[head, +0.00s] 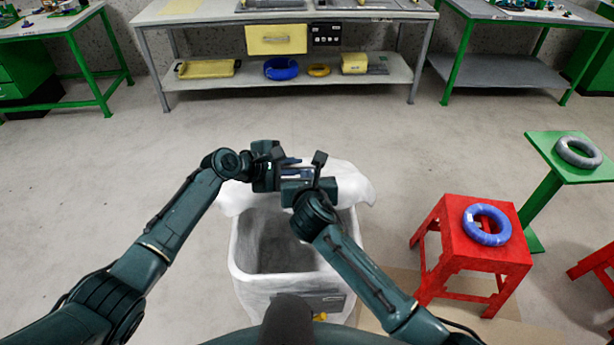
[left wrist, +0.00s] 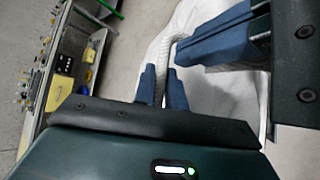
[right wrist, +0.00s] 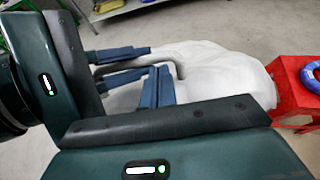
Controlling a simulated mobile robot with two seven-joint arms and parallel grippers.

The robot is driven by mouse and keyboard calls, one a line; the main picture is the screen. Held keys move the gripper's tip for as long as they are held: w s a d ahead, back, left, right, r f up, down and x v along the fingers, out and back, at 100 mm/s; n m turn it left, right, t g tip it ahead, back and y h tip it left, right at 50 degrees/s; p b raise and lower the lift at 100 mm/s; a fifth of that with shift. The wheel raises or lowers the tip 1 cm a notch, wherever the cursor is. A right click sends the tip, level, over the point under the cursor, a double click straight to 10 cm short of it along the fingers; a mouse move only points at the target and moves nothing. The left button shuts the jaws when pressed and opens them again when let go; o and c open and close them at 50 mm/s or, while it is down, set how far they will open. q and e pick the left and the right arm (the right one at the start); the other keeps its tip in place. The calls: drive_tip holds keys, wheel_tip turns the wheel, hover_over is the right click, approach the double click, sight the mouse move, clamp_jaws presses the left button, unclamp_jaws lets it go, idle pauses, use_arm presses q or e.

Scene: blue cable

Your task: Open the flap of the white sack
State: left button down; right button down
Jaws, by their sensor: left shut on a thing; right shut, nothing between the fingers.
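The white sack (head: 245,290) stands in front of me with its mouth open and its grey inside showing. Its flap (head: 350,183) is spread out at the far side of the mouth, partly hidden by my grippers. The flap also fills the middle of the right wrist view (right wrist: 220,72). My right gripper (head: 297,172) is shut and empty, close beside the left fingers and over the flap.
A red stool (head: 470,250) with a blue cable coil (head: 487,225) stands to the right, beside a green stand (head: 545,195) with a grey coil (head: 578,152). A workbench (head: 290,15) stands at the back. The floor to the left is clear.

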drive_tip(key=shift+w+d+r, duration=0.1)
drive_tip(key=shift+w+r, duration=0.75)
drive_tip(key=shift+r, duration=0.2)
use_arm(q)
drive_tip(key=shift+s+d+f, duration=0.15)
drive_tip(key=shift+s+f, duration=0.05)
use_arm(e)
drive_tip(key=shift+w+d+r, duration=0.15)
drive_tip(key=shift+w+r, duration=0.05)
use_arm(q)
drive_tip(key=c, duration=1.5)
unclamp_jaws()
drive_tip(key=shift+s, duration=0.1)
use_arm(e)
drive_tip(key=shift+s+r, duration=0.1)
use_arm(q)
drive_tip(key=shift+o, duration=0.2)
drive_tip(key=shift+a, duration=0.2)
